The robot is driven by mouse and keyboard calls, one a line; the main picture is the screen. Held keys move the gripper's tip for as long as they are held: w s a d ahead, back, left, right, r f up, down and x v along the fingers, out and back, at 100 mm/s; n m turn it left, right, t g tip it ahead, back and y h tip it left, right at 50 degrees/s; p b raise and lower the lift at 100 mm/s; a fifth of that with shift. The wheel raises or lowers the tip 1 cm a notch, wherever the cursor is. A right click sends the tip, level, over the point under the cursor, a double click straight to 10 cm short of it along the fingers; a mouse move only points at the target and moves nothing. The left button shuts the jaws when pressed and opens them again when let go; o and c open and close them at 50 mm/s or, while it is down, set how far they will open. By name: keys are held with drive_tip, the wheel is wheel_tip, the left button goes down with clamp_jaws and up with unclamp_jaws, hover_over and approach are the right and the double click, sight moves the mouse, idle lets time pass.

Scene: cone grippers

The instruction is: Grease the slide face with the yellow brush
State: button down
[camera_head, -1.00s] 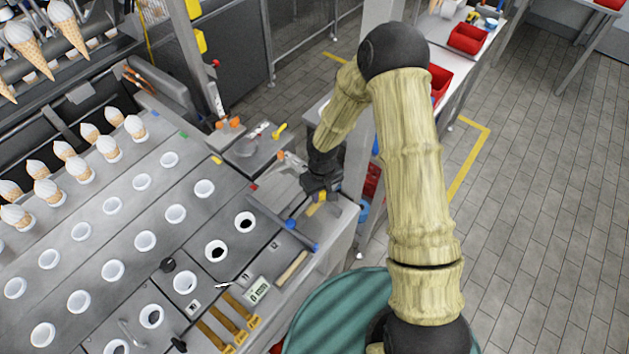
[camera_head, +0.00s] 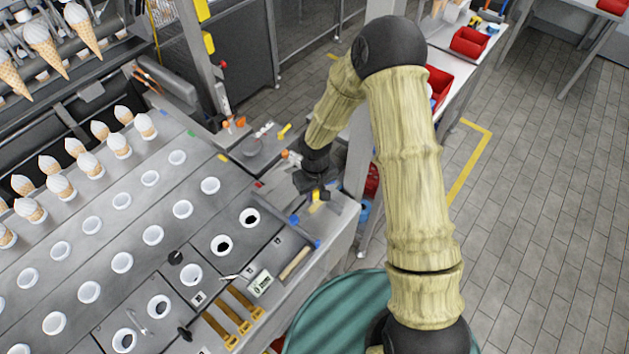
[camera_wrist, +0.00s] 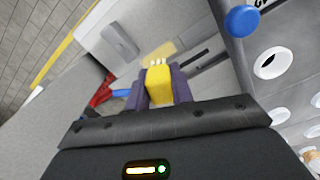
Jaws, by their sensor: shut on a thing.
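My gripper (camera_head: 314,190) is at the far right end of the machine's grey table, pointing down. In the wrist view its two purple fingers (camera_wrist: 157,90) are shut on the yellow brush (camera_wrist: 158,84). The brush's pale bristle tips point away from the gripper. They are over or against a yellowish patch (camera_wrist: 160,51) on a grey metal surface; I cannot tell whether they touch it. The yellow brush also shows below the gripper in the head view (camera_head: 315,206). I cannot clearly make out the slide face's edges.
A blue knob (camera_wrist: 242,21) and white cup holders (camera_wrist: 271,63) lie right of the gripper in the wrist view. Cones (camera_head: 90,164) stand at left. Red bins (camera_head: 470,41) are on the back bench.

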drive_tip(key=shift+s+r+p, duration=0.15)
drive_tip(key=shift+r+p, duration=0.9)
drive_tip(key=shift+r, duration=0.8)
drive_tip(key=shift+a, duration=0.1)
drive_tip(key=shift+s, duration=0.1)
